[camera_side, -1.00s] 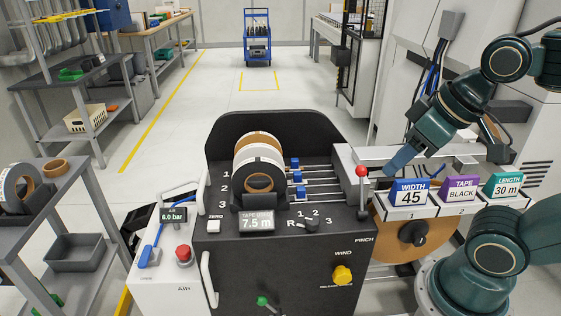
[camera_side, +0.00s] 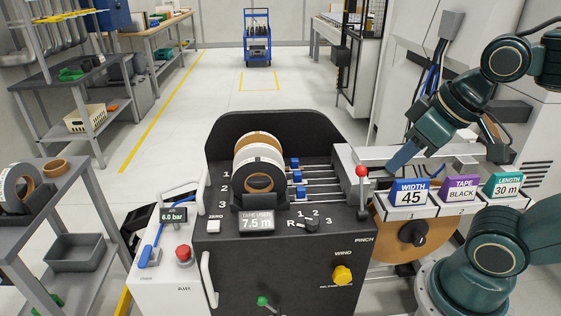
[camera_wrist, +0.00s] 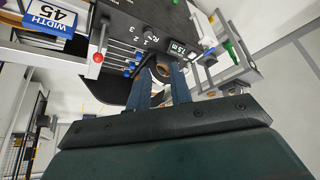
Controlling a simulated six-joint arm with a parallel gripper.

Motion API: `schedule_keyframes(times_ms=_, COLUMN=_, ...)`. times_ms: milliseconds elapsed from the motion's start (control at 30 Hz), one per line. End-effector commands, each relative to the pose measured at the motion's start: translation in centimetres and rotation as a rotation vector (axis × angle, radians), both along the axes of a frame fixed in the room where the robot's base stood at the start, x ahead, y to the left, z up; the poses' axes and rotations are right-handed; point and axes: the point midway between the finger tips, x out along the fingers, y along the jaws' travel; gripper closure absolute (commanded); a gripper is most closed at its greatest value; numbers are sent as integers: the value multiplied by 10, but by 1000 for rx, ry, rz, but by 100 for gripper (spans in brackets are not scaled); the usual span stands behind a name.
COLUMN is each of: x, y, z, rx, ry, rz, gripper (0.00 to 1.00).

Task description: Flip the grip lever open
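The black machine (camera_side: 290,270) stands in the middle of the side view. A lever with a red ball (camera_side: 362,171) stands upright on its right side, and it also shows in the wrist view (camera_wrist: 98,58). A second lever with a green ball (camera_side: 262,301) is low on the front. I see no readable "grip" label, so I cannot tell which lever is the grip lever. My gripper (camera_wrist: 160,72) is open and empty, its blue fingers apart. In the side view my gripper (camera_side: 392,168) is above and right of the red-ball lever, apart from it.
Display cards, such as the WIDTH 45 card (camera_side: 411,193), stand right of the lever, below my gripper. Tape rolls (camera_side: 258,165) sit on the machine. The white air box (camera_side: 165,265) is at left. A grey shelf (camera_side: 60,240) is further left.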

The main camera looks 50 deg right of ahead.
Motion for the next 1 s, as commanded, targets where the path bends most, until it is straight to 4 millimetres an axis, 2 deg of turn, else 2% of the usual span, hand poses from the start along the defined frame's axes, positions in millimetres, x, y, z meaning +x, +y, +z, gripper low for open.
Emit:
schedule_keyframes(times_ms=33, x=1, y=0, z=0, rx=0, ry=2, rz=-2, gripper=89)
schedule_keyframes(times_ms=100, x=2, y=-1, z=1, rx=1, ry=5, rz=-6, gripper=100)
schedule_keyframes(times_ms=267, x=11, y=-4, z=5, rx=4, ry=24, rz=-24, gripper=100)
schedule_keyframes(times_ms=467, x=30, y=-12, z=11, rx=12, ry=67, rz=-66, gripper=100)
schedule_keyframes(times_ms=1000, x=100, y=-54, z=16, rx=52, ry=207, rz=-210, gripper=100)
